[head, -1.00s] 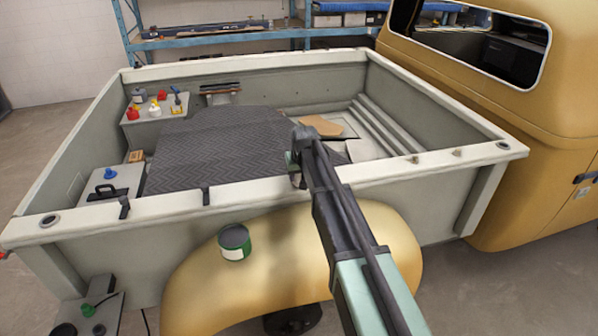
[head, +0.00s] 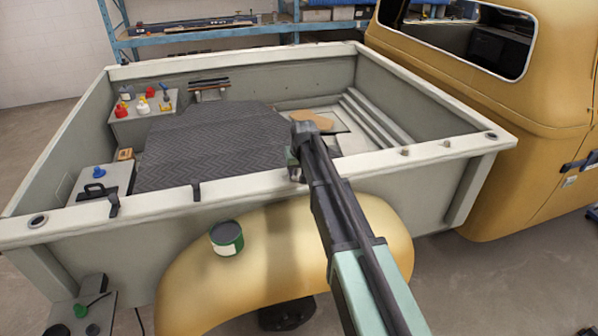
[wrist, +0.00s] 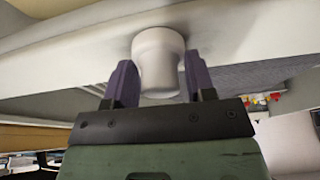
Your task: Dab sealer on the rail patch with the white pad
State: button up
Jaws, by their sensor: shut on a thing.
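My gripper (wrist: 153,85) is shut on the white pad (wrist: 158,58), a pale round piece with a wider end, in the wrist view. That wider end is at or very close to a pale rail surface (wrist: 60,80); I cannot tell whether it touches. In the head view, my arm reaches over the yellow fender to the near white bed rail (head: 250,184), and the arm hides most of my gripper and the pad. The patch on the rail cannot be made out.
Inside the truck bed are a dark ribbed mat (head: 205,145), a brown piece (head: 310,119) and a ledge with small red, white and yellow bottles (head: 143,107). Dark clips (head: 196,192) sit on the near rail. The yellow cab (head: 530,150) stands at right.

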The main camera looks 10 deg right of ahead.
jog(key=shift+w+a, duration=0.2)
jog(key=shift+w, duration=2.6)
jog(key=shift+w+d, duration=0.1)
jog(key=shift+d, duration=1.2)
jog(key=shift+s+d, duration=0.1)
jog(key=shift+s, duration=3.5)
jog(key=shift+w+d, duration=0.1)
jog(key=shift+d, duration=1.15)
jog(key=shift+w+a, duration=0.15)
jog(key=shift+w, duration=1.65)
jog(key=shift+w+a, duration=0.1)
jog(key=shift+w, duration=1.65)
jog(key=shift+w+d, duration=0.1)
jog(key=shift+d, duration=1.2)
jog(key=shift+s, duration=1.85)
jog(key=shift+s+d, duration=0.15)
jog(key=shift+s, duration=1.6)
